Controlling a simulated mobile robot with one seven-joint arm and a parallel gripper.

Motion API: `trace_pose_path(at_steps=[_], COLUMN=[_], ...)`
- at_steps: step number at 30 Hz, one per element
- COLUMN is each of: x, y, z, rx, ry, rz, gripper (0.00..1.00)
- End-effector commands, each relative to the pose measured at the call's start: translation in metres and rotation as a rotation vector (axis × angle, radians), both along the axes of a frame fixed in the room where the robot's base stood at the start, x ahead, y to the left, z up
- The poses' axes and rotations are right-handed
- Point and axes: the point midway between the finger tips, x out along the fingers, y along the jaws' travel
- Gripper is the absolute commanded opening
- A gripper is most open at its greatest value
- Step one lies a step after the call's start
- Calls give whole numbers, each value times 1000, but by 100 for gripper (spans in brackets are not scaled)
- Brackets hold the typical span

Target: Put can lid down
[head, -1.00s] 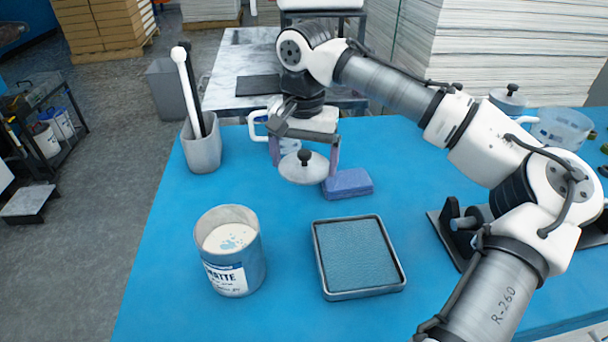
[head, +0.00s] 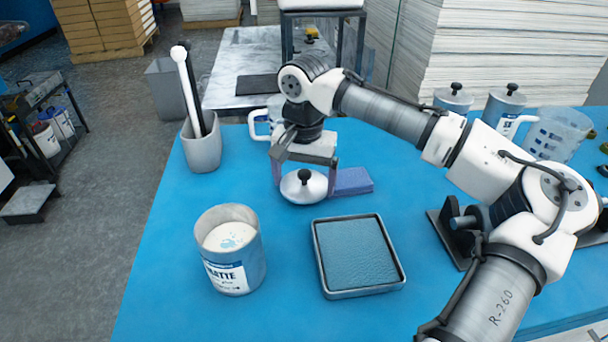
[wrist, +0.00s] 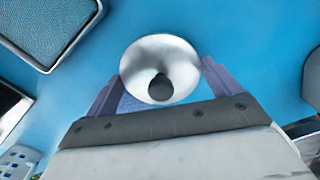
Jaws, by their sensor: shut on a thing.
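The can lid (head: 300,190) is a round silvery disc with a black knob, knob side up and roughly level. My gripper (head: 304,183) is shut on it, with one purple finger on each side of the rim. In the wrist view the lid (wrist: 160,55) sits between the fingers of my gripper (wrist: 161,72). The lid is low over the blue table; I cannot tell whether it touches. The open can (head: 238,272), with a label reading "MATTE" and pale contents, stands to the front left of the lid, apart from it.
A tray (head: 365,293) with a textured blue pad lies in front. A grey holder (head: 202,152) with upright tools stands at left. Lidded cans (head: 505,107) and a clear jug (head: 558,133) stand at back right.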

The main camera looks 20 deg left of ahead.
Motion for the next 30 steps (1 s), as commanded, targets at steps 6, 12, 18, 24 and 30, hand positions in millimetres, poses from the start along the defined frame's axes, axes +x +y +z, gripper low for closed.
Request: trace_pose_path(at_steps=[6,12,18,24,30], x=[-1,-1,-1,0,0], y=[0,-1,-1,-2,0], z=[-5,-6,-6,10,57], rx=[-1,-3,-4,-4,1], ry=[8,10,11,7,5], rz=[0,-1,-2,-4,-1], gripper=[100,100,100,100,100])
